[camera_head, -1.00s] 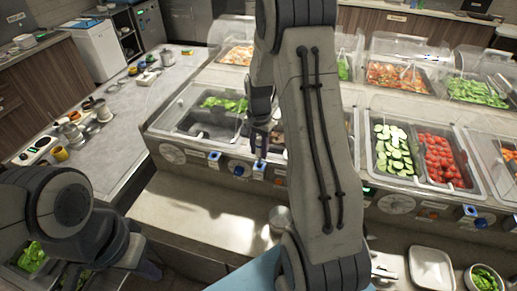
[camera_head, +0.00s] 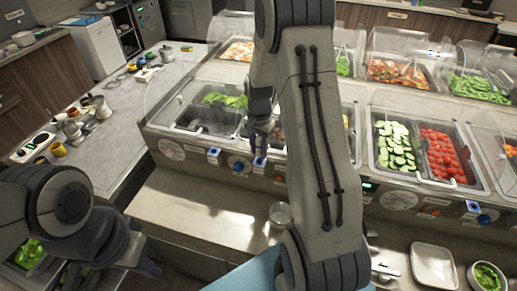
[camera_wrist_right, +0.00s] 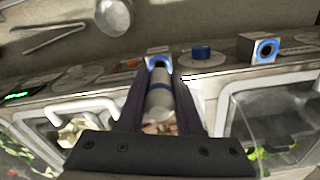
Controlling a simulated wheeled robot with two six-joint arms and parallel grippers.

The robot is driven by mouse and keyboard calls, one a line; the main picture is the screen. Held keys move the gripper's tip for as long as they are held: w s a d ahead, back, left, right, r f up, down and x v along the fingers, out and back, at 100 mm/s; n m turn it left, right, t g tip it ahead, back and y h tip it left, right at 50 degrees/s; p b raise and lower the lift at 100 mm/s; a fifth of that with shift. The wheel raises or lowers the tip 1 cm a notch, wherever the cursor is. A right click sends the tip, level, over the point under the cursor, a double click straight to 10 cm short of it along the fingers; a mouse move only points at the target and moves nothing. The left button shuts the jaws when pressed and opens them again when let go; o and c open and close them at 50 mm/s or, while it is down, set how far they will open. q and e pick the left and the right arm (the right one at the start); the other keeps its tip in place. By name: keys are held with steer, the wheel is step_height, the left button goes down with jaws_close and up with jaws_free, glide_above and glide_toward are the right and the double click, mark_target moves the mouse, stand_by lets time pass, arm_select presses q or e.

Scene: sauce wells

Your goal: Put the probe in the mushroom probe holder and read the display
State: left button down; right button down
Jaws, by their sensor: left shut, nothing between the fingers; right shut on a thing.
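My right gripper (camera_wrist_right: 160,105) is shut on a pale grey probe with a blue band (camera_wrist_right: 160,98), held lengthwise between its dark fingers. In the right wrist view the probe's far end overlaps a blue-and-white holder (camera_wrist_right: 156,61) on the counter front; I cannot tell whether it is inside. In the head view this gripper (camera_head: 260,145) is over the left wells, just above that holder (camera_head: 260,161). Brown pieces, perhaps mushrooms (camera_wrist_right: 160,128), show between the fingers. My left gripper (camera_head: 149,268) is shut and empty at lower left. A green display (camera_head: 368,187) is too small to read.
Another holder (camera_head: 214,154) and a blue knob (camera_head: 238,167) are to the left. Wells of cucumber (camera_head: 393,150) and tomatoes (camera_head: 441,155) are to the right. My right arm hides the middle wells.

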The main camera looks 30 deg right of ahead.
mark_target(259, 139)
steer(key=shift+f+b, duration=0.9)
steer(key=shift+f, duration=0.4)
stand_by(0.4)
steer(key=c, duration=0.5)
jaws_free()
steer(key=shift+r, duration=0.35)
step_height(259, 139, up, 10)
steer(key=b, duration=0.2)
steer(key=shift+f+b, duration=0.1)
steer(key=shift+b, duration=0.2)
stand_by(0.6)
